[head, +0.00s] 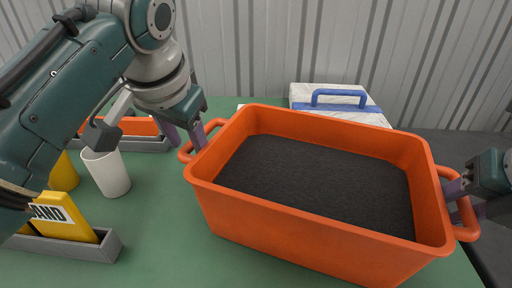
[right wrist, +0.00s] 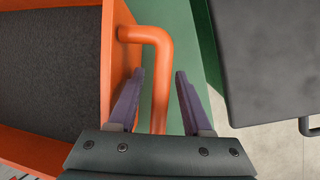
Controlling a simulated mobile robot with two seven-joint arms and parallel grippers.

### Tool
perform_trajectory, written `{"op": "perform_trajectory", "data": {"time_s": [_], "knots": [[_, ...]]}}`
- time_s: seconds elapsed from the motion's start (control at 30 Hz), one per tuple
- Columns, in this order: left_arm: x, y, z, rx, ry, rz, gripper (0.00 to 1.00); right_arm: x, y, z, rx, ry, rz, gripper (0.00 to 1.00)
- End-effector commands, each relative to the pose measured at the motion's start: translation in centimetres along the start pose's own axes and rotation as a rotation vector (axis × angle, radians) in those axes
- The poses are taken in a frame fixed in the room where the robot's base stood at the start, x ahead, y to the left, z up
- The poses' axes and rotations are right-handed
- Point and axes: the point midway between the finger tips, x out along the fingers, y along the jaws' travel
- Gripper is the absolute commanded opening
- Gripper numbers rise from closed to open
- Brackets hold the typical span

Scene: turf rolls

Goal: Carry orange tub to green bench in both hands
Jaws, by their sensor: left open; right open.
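The orange tub (head: 300,222) stands on the green bench (head: 150,225), with a dark flat bottom or filling inside. It has a loop handle at each end. My left gripper (head: 197,136) is open at the tub's left handle (head: 186,152), its fingers close to the loop. My right gripper (head: 455,193) is open at the right handle (head: 468,222). In the right wrist view the two fingers of the right gripper (right wrist: 156,98) stand apart on either side of the handle bar (right wrist: 158,75). Contact with the bar is not clear there.
A white cup (head: 107,172), a yellow labelled item (head: 62,215) in a grey tray (head: 105,250), and another grey tray with an orange item stand left of the tub. A white box with a blue handle (head: 340,97) is behind it. A corrugated wall closes the back.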

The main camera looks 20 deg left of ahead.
Motion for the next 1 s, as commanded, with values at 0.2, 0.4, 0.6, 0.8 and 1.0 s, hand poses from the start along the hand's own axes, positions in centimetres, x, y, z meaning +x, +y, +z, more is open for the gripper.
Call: {"op": "perform_trajectory", "data": {"time_s": [0.2, 0.4, 0.6, 0.8, 1.0], "knots": [[-4.6, 0.1, 0.0, 0.001, 0.005, 0.001, 0.49, 0.0, 0.0, 0.0, 0.000, 0.000, 0.000, 0.49], [-7.0, 0.0, 0.0, 0.001, 0.001, 0.000, 0.49, 0.0, 0.0, 0.0, 0.000, 0.000, 0.000, 0.49], [-7.5, 0.0, 0.1, 0.001, -0.001, -0.001, 0.49, -1.2, 0.0, 0.1, 0.000, -0.003, 0.002, 0.49], [-7.4, 0.0, 0.1, 0.001, -0.001, -0.001, 0.49, -4.8, 0.0, 0.2, -0.002, -0.005, 0.001, 0.49], [-7.4, 0.0, 0.1, 0.001, -0.001, -0.001, 0.49, -9.0, -0.1, 0.1, -0.003, -0.004, -0.001, 0.49]]}}
